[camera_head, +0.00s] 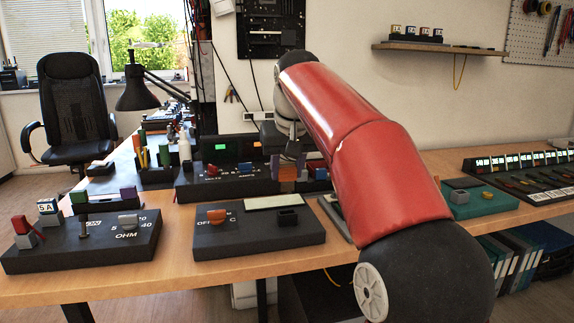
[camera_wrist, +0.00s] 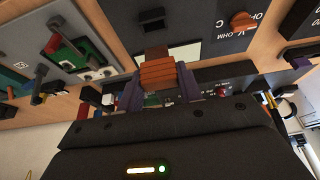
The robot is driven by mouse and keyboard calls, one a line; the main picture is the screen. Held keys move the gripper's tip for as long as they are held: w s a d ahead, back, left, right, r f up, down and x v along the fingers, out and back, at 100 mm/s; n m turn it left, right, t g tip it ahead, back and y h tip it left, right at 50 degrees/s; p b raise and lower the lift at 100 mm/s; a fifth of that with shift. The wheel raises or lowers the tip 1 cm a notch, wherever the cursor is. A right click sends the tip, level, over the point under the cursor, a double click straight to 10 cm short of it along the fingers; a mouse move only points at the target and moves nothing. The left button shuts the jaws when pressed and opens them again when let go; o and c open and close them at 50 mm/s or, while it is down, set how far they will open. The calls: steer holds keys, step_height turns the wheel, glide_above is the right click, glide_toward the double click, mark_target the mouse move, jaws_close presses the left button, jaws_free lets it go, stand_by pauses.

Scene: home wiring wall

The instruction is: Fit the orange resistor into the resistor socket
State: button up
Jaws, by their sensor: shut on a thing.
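My gripper (camera_wrist: 160,90) is shut on the orange resistor (camera_wrist: 158,76), a banded block between the two purple-grey fingers. In the head view, the resistor (camera_head: 288,173) hangs below my gripper (camera_head: 287,160), in front of the back instrument panel. A raised black square socket (camera_head: 288,217) stands on the dark meter panel (camera_head: 258,240) with an orange knob; it appears to be the resistor socket. In the wrist view, this socket (camera_wrist: 152,18) lies just beyond the resistor's brown end, apart from it. The height gap between them is hard to judge.
A pale display (camera_head: 272,202) lies behind the socket. The back panel (camera_head: 225,185) has lit displays and coloured plugs. Another dark panel (camera_head: 85,245), with an OHM knob, stands at left. A green board (camera_head: 478,203) and a black tray (camera_head: 525,180) are at right. Bare wood separates the front panels.

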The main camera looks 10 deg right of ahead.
mark_target(288, 177)
steer(key=shift+f+b, duration=1.3)
steer(key=shift+f, duration=0.7)
steer(key=shift+r+p, duration=0.1)
steer(key=shift+p, duration=0.6)
steer(key=shift+f+b, duration=1.1)
steer(key=shift+f, duration=0.6)
steer(key=o, duration=1)
steer(key=shift+o, duration=0.2)
